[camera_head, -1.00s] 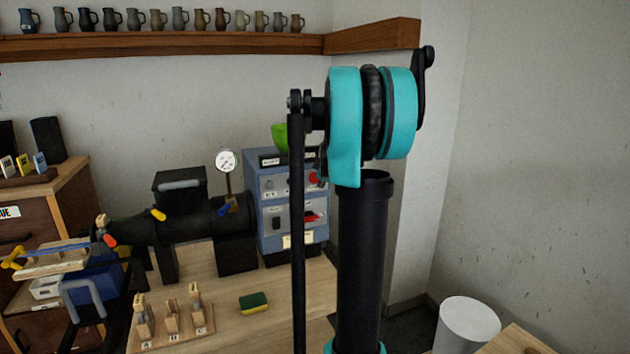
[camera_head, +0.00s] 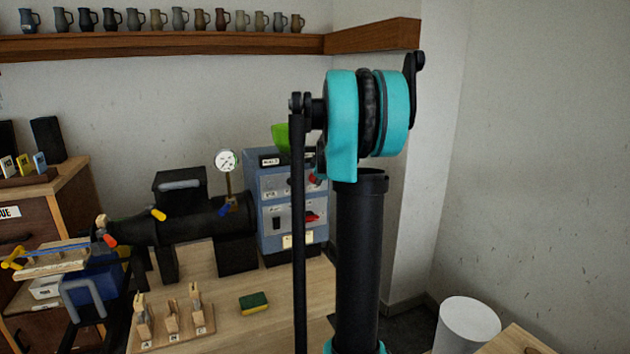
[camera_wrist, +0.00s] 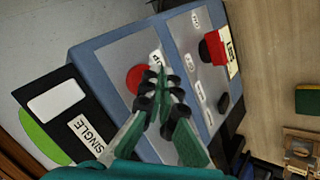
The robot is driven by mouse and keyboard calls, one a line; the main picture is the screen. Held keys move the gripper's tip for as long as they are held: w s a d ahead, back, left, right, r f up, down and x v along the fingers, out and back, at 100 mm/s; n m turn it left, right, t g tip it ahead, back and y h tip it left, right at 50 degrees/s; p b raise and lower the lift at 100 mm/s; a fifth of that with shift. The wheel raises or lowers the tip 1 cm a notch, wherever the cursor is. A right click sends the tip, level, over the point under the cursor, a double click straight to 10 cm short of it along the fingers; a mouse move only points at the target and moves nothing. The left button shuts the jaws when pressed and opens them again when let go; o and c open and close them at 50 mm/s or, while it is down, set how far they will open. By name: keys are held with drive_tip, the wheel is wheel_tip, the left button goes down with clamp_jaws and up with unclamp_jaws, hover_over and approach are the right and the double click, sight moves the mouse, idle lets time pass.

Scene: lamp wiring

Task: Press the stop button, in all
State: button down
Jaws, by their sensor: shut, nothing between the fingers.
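The blue control box (camera_head: 270,224) stands on the bench and also fills much of the wrist view (camera_wrist: 95,44). A round red button (camera_wrist: 134,78) sits on its grey panel beside a small white label. In the head view the red button (camera_head: 315,179) is mostly hidden by my arm. My gripper (camera_wrist: 163,78) is shut and empty, its fingertips in front of the panel, just right of the red button and overlapping its edge in the picture. I cannot tell whether they touch it. A red switch (camera_wrist: 214,48) is on the neighbouring panel.
A black face with a "SINGLE" label (camera_wrist: 88,133) and a green object (camera_wrist: 40,137) adjoin the box. A dark cylinder with a gauge (camera_head: 226,161) stands left of the box.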

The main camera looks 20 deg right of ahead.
drive_tip(key=shift+w, duration=0.1)
idle(0.7)
drive_tip(key=shift+w, duration=0.35)
drive_tip(key=shift+w+r, duration=0.1)
drive_tip(key=shift+w, duration=0.65)
idle(1.4)
drive_tip(key=shift+a, duration=0.1)
drive_tip(key=shift+s, duration=1.05)
drive_tip(key=shift+s, duration=0.15)
drive_tip(key=s, duration=0.4)
drive_tip(key=shift+s, duration=0.4)
